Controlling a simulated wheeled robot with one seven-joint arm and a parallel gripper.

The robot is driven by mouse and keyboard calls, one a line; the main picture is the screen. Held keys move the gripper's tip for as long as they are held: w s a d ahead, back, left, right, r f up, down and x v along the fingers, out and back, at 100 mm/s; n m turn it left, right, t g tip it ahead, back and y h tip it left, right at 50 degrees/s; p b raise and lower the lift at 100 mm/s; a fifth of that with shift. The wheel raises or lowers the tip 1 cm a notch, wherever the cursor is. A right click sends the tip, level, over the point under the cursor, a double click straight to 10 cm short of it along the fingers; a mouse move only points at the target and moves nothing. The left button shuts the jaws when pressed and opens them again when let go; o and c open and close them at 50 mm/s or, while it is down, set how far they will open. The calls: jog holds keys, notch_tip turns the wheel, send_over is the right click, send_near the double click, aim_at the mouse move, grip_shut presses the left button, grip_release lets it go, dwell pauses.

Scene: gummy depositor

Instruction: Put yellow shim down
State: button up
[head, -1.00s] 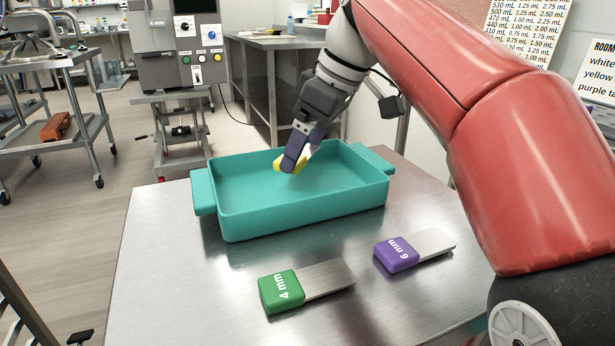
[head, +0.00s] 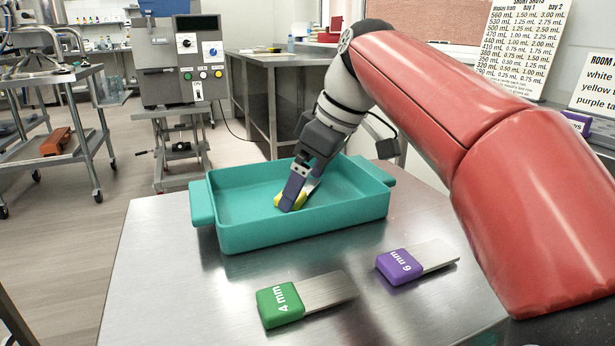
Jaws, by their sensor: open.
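The yellow shim (head: 302,198) is in the teal tray (head: 300,233), low near the tray floor, with its yellow handle partly hidden by my fingers. I cannot see clearly whether it lies flat. My gripper (head: 293,194) points down into the tray around the yellow handle, with its jaws open. The tray stands on the steel table (head: 160,270).
A green 4 mm shim (head: 279,305) and a purple 6 mm shim (head: 398,267) lie on the table in front of the tray. Free table surface is left of them. A machine (head: 182,62) and a cart (head: 62,150) stand behind.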

jog(key=p+v, duration=0.4)
jog(key=v, duration=0.8)
